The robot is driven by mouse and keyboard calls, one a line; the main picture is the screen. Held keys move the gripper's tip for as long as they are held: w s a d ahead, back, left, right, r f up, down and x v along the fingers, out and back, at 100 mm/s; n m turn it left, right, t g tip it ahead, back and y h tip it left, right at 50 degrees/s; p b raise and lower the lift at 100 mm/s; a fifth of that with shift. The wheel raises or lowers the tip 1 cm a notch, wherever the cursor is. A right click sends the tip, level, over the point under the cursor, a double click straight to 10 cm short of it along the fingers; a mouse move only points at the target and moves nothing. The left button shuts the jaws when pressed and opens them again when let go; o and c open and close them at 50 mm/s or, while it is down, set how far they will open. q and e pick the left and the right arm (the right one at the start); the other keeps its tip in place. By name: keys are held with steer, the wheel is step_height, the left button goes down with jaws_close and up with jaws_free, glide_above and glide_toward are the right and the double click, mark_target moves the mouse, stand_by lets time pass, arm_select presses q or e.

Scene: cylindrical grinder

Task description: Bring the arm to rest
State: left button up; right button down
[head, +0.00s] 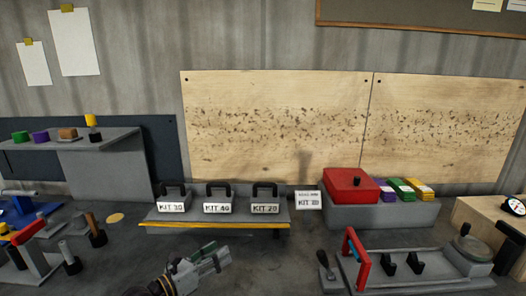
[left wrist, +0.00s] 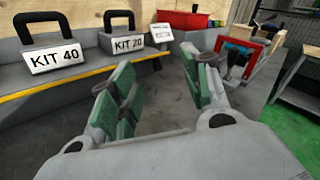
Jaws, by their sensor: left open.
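My left gripper (head: 212,260) comes in at the bottom middle of the head view, in front of the bench with the kits. In the left wrist view its two green-padded fingers (left wrist: 160,98) stand apart with nothing between them. The gripper is open and empty, and points toward the right part of the bench in that view. My right gripper does not show in either view.
Kit 30 (head: 171,202), Kit 40 (head: 218,202) and Kit 20 (head: 265,202) stand on a yellow-edged shelf (head: 190,225). A red box (head: 350,186) sits on a grey block to the right. A fixture with a red handle (head: 357,252) stands at front right.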

arm_select(q)
steer(key=a+r+n+t+y, duration=0.25)
steer(key=n+t+y, duration=0.2)
steer(key=n, duration=0.55)
steer(key=a+r+n+t+y, duration=0.1)
steer(key=r+n+t+y, duration=0.3)
steer(key=n, duration=0.6)
steer(key=s+a+f+n+g+y, duration=0.4)
steer(key=a+f+n+g+y, duration=0.25)
steer(key=f+n, duration=0.3)
steer(key=s+d+f+n+g+h, duration=0.15)
steer(key=s+f+n+g, duration=0.25)
steer(key=s+f+g, duration=0.45)
steer(key=s+f+n+g+h, duration=0.25)
steer(key=s+f+n, duration=0.3)
steer(key=s, duration=0.65)
step_height(320, 180, down, 33)
steer(key=a+g+y, duration=0.1)
steer(key=a, duration=0.1)
steer(key=s+a+f, duration=0.4)
steer(key=s+f, duration=0.6)
steer(key=s, duration=0.1)
steer(key=s+a+f+m+g, duration=0.1)
steer(key=s+a+f, duration=0.3)
steer(key=s+f, duration=0.7)
steer(key=shift+y+b, duration=0.4)
